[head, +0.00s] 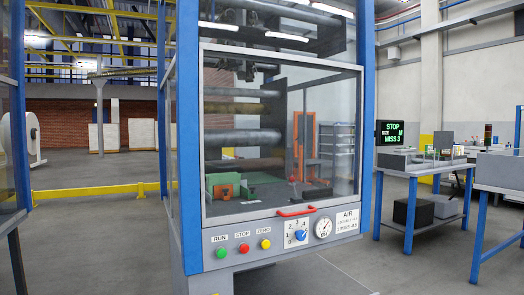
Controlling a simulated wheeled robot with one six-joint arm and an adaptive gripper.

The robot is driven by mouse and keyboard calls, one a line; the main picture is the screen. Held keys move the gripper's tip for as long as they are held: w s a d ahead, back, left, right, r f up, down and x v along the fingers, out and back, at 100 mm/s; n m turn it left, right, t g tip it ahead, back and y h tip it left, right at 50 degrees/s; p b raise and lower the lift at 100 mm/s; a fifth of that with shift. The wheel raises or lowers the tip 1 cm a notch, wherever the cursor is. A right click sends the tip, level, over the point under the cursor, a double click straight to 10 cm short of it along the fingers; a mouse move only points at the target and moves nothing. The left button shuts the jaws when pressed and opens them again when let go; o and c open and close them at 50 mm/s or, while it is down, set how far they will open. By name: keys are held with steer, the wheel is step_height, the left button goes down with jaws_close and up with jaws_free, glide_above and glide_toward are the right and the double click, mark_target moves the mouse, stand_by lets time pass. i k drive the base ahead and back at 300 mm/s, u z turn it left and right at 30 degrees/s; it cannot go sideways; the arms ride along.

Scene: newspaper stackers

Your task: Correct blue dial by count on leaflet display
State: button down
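The blue dial (299,235) is a small round knob on a white numbered plate, low on the front panel of a blue-framed machine (190,253). Digits ring its upper side; its exact setting is too small to tell. A dark display (391,133) on the right shows green text: "STOP", a line too small to read fully, and "MISS 3". A white label (347,221) headed "AIR" is right of the dial; its smaller lines are hard to read. My gripper is not in view.
Green RUN (221,253), red STOP (244,248) and yellow ZERO (265,244) buttons are left of the dial. A round gauge (323,227) is just right of it. A red handle (296,211) sits above, under the clear window. Blue-legged benches (382,205) stand at right.

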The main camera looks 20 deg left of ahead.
mark_target(300, 235)
steer(key=z, duration=0.05)
steer(key=k, duration=0.5)
steer(key=u, duration=1.35)
steer(key=i, duration=1.15)
steer(key=z, duration=2.05)
